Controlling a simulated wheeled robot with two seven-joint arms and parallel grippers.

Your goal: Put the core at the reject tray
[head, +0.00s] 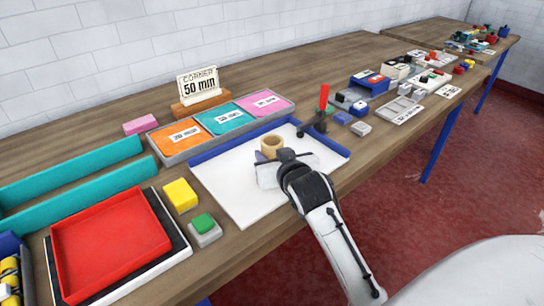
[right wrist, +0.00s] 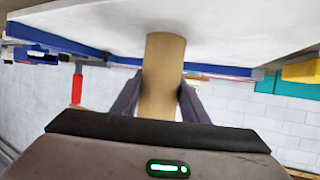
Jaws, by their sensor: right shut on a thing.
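The core is a tan cardboard tube (head: 271,144) over the white board, and it also shows in the right wrist view (right wrist: 163,75). My right gripper (head: 268,157) is shut on it, with dark fingers on both sides of the tube in the right wrist view (right wrist: 160,100). I cannot tell whether the core still touches the board. A red tray (head: 108,248), empty and with no label that I can see, lies at the front left; it fits the reject tray. My left gripper is not in view.
The white board (head: 228,188) has a blue rim at its back and right. A yellow block (head: 180,195) and a green-topped grey block (head: 204,227) sit between board and red tray. Teal rails (head: 85,198) lie behind the tray. A red-handled tool (head: 323,100) stands behind the board.

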